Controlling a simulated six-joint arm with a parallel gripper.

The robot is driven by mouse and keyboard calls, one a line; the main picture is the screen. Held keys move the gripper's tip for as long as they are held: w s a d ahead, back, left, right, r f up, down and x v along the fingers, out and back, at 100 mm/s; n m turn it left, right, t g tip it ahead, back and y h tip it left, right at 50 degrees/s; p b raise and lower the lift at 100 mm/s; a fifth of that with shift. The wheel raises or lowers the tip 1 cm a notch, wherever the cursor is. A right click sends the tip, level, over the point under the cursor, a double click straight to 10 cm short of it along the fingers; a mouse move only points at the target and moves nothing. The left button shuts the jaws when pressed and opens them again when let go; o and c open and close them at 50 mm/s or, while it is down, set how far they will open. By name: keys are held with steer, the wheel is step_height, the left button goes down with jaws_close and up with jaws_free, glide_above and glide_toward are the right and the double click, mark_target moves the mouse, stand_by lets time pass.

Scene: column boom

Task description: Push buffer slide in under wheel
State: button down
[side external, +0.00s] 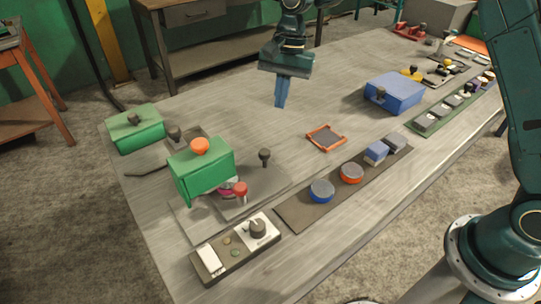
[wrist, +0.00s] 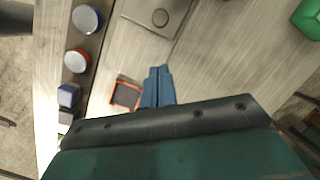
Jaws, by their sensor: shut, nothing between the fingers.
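A green machine housing with an orange knob (side external: 200,146) stands at the left of the bench. Under its right side, a magenta round part that looks like the wheel (side external: 226,189) partly shows; the housing and a red knob hide much of it. A flat grey plate with a black upright knob (side external: 264,155), probably the buffer slide (side external: 262,181), lies to the right of the housing. It also shows at the top of the wrist view (wrist: 140,12). My gripper (side external: 282,103) is shut and empty, pointing down above the bench, apart from the plate and to its upper right.
An orange-rimmed tray (side external: 326,138) lies right of the plate. A dark strip with blue and orange round pieces (side external: 321,191) and blocks runs along the front. A blue box (side external: 394,93), a green box (side external: 135,128) and a control panel (side external: 236,250) stand around. Bench behind the plate is clear.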

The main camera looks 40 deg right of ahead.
mark_target(258, 167)
steer(key=d+m+y, duration=0.1)
steer(key=d+m, duration=0.1)
steer(key=d+f+m+y, duration=0.1)
steer(key=d+m, duration=0.1)
steer(key=shift+d+f+m, duration=0.2)
steer(key=shift+m, duration=0.2)
steer(key=x, duration=1)
steer(key=shift+s, duration=0.15)
steer(key=shift+s+a, duration=0.25)
steer(key=shift+a, duration=0.8)
steer(key=shift+s+a, duration=0.2)
steer(key=shift+a, duration=0.7)
steer(key=shift+a, duration=2.65)
steer(key=shift+d, duration=0.1)
